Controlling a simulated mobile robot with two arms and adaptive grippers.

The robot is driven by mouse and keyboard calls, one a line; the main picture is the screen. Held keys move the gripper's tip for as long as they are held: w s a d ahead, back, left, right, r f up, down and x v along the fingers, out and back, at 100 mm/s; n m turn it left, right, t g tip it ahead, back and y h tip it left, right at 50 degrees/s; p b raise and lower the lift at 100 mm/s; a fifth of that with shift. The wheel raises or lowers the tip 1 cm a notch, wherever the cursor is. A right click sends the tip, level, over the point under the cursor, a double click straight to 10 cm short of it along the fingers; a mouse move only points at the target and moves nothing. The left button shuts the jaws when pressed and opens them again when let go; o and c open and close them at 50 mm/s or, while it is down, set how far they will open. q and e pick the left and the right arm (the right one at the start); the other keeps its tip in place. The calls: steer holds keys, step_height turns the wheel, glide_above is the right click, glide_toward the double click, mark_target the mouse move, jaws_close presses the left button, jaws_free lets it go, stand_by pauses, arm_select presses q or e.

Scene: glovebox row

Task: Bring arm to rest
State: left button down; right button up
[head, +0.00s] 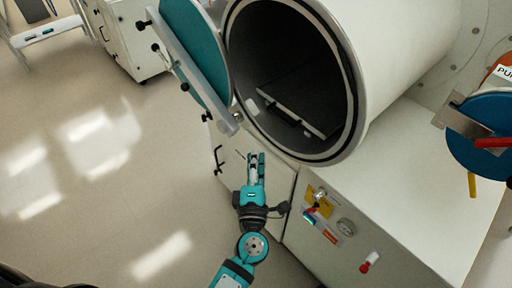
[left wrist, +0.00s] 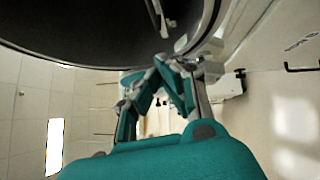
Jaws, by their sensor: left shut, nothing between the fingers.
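My left gripper (head: 256,158) is shut and empty in the head view, just below the rim of the open round chamber. Its teal fingers also show in the left wrist view (left wrist: 160,75), meeting at their tips below the dark chamber mouth. My left arm (head: 251,246) comes up from the bottom of the head view in front of the white cabinet. My right gripper is not in view.
The chamber (head: 398,62) stands open, with its teal round door (head: 196,52) swung out to the left. A tray (head: 292,108) lies inside. A wheeled cabinet (head: 128,35) stands at upper left. The floor (head: 75,190) at left is clear.

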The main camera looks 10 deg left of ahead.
arm_select(q)
steer(key=s+d+f+m+g+h, duration=0.15)
steer(key=s+f+m, duration=0.3)
steer(key=f, duration=0.65)
steer(key=s+f+m+g+h, duration=0.25)
steer(key=f+m, duration=0.35)
steer(key=f, duration=0.5)
steer(key=s+f+m+g+h, duration=0.25)
steer(key=s+f+m, duration=0.2)
steer(key=f, duration=0.55)
steer(key=s+a+f+m+g+y, duration=0.1)
steer(key=s+a+f+m+g, duration=0.15)
steer(key=s+f, duration=0.4)
steer(key=s+a+f+m+g+y, duration=0.1)
steer(key=s+a+f+m+g, duration=0.15)
steer(key=s+f, duration=0.35)
steer(key=s+a+f+m+g+y, duration=0.1)
steer(key=s+a+f+m+g, duration=0.1)
steer(key=s+a, duration=0.4)
steer(key=s+a+f+m+g+y, duration=0.1)
steer(key=s+a+f+g, duration=0.3)
steer(key=s+f, duration=0.3)
steer(key=s+a, duration=0.1)
steer(key=s, duration=0.3)
steer(key=shift+a+m+g, duration=0.35)
steer(key=shift+m, duration=0.05)
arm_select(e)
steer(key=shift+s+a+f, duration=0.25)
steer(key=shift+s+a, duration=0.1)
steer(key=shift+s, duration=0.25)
